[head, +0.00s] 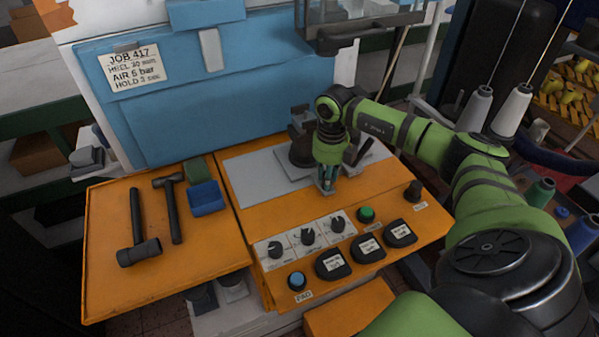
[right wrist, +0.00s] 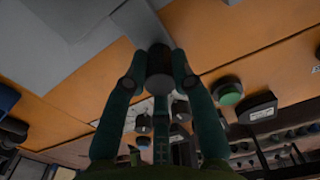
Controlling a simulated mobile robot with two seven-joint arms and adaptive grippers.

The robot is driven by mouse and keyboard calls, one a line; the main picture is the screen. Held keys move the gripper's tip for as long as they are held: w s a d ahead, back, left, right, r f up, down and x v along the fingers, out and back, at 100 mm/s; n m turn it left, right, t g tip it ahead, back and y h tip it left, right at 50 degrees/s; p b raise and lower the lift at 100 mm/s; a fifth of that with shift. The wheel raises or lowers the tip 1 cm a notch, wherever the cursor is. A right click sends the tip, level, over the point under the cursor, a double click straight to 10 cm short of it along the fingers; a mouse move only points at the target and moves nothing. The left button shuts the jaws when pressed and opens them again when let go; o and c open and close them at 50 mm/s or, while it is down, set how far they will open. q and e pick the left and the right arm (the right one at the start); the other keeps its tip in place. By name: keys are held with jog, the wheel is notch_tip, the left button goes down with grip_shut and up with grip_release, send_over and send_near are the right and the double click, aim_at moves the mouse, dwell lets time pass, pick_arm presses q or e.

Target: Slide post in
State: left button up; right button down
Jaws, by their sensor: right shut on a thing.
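My right gripper (head: 328,186) points down at the front edge of the grey plate (head: 255,176) on the orange machine table. In the right wrist view its fingers (right wrist: 160,85) are shut around a dark round knob (right wrist: 159,60). The knob sits at the end of a pale grey bar (right wrist: 140,22) that runs back toward the plate. Behind the gripper, a dark brown shape (head: 300,152) stands on the plate, partly hidden by my arm; I cannot tell whether the post is part of it. My left gripper is not in view.
Dials (head: 308,236), a green button (head: 366,214), a blue button (head: 296,281) and dark pads (head: 332,264) line the table's front. A side tray (head: 100,250) holds two hammers (head: 137,225) and a blue box (head: 207,198). A blue panel (head: 220,110) stands behind.

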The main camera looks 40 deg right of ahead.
jog(key=d, duration=0.2)
jog(key=s+d+b, duration=0.1)
jog(key=d, duration=0.2)
jog(key=shift+s+f, duration=0.1)
jog(key=shift+s+d, duration=0.1)
jog(key=shift+d, duration=0.45)
jog(key=c, duration=1.3)
grip_release()
jog(key=shift+o, duration=1.4)
jog(key=shift+d, duration=0.15)
jog(key=shift+r, duration=0.3)
notch_tip(320, 180, up, 7)
